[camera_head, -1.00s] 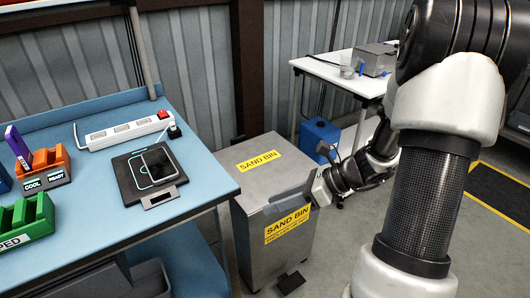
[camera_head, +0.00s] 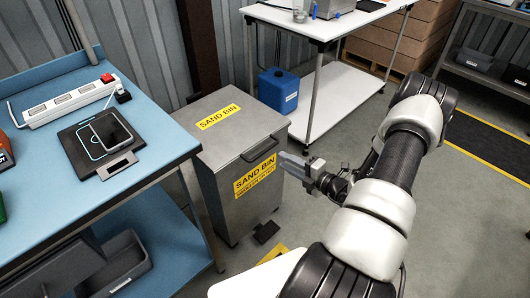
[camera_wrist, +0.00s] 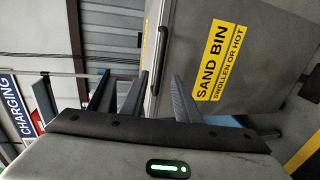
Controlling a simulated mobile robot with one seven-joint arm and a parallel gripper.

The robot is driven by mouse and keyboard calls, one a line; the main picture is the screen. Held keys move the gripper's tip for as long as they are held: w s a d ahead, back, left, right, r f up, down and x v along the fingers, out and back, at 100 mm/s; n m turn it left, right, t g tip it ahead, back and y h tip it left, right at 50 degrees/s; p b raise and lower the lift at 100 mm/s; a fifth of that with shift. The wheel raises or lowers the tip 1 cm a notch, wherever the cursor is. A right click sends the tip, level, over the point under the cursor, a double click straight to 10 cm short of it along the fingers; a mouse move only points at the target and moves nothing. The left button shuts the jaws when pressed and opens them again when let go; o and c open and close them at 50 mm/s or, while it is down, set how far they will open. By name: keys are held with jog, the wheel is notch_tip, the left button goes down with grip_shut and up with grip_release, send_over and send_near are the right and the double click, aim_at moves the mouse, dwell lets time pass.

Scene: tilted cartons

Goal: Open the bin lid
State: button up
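The grey metal sand bin (camera_head: 222,195) stands beside the blue bench, its lid (camera_head: 240,112) lying flat and shut. A dark bar handle (camera_head: 259,150) runs along the bin's upper front edge; it also shows in the wrist view (camera_wrist: 162,50). My gripper (camera_head: 286,160) is just right of the handle in the head view. In the wrist view my gripper (camera_wrist: 160,76) has its two fingers apart, with the handle appearing in line with the gap between them. I see nothing held. Whether a finger touches the handle or bin, I cannot tell.
The blue bench (camera_head: 150,130) stands close on the left, with a black scale (camera_head: 88,160) on it. A dark pedal (camera_head: 267,232) sits at the bin's foot. A white table (camera_head: 330,25) and blue canister (camera_head: 278,90) are behind. Grey floor is open at right.

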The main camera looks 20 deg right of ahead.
aim_at(265, 151)
jog(key=b+x, duration=0.1)
jog(key=x, duration=1)
jog(key=shift+b, duration=0.35)
grip_shut()
